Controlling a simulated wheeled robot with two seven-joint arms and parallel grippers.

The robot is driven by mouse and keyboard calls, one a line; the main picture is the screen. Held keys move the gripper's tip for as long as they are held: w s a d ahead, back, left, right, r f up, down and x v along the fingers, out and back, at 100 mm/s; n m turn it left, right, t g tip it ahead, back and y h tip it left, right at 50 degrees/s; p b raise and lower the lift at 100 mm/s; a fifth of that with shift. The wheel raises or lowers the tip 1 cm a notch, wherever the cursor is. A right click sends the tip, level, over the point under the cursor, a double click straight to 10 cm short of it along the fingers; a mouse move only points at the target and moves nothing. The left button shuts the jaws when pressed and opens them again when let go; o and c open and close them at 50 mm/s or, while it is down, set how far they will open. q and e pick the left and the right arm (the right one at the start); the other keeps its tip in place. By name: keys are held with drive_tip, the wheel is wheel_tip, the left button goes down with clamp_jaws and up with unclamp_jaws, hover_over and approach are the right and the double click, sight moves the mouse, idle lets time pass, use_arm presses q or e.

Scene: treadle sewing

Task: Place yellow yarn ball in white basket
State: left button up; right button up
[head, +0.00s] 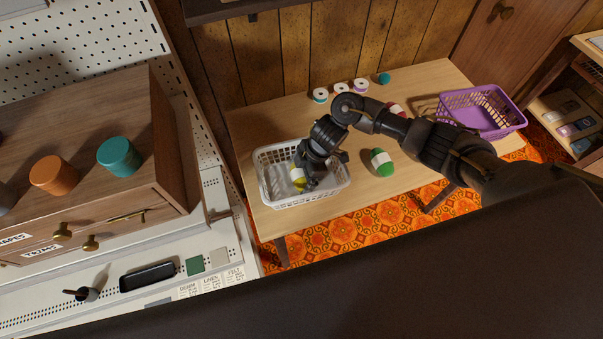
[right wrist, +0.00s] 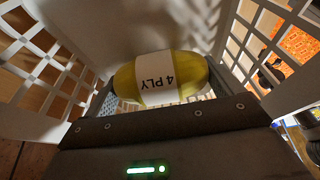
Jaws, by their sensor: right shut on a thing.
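The white basket (head: 283,199) stands at the left end of the wooden table. The yellow yarn ball (head: 298,176) is inside the basket's walls, held by my right gripper (head: 303,184). In the right wrist view the yellow yarn ball (right wrist: 160,78) with its white "4 PLY" band lies across the jaws, and the white basket's lattice walls (right wrist: 40,68) rise on both sides. I cannot tell whether the ball touches the basket floor. My left gripper is not in view.
A green yarn ball (head: 382,162) lies right of the basket, and a red one (head: 396,110) is partly hidden behind my right arm. A purple basket (head: 482,110) stands at the table's right end. Several spools (head: 340,89) line the back edge. A wooden cabinet (head: 150,150) is at left.

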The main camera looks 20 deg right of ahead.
drive_tip(key=shift+s+f+b, duration=0.15)
drive_tip(key=shift+f+b, duration=0.15)
drive_tip(key=shift+f, duration=0.1)
drive_tip(key=o, duration=0.7)
drive_tip(key=shift+c, duration=0.2)
drive_tip(key=shift+s, duration=0.1)
drive_tip(key=shift+a, duration=0.1)
drive_tip(key=shift+r+p, duration=0.35)
drive_tip(key=shift+r, duration=0.05)
drive_tip(key=v, duration=1.2)
drive_tip(key=shift+w, duration=0.2)
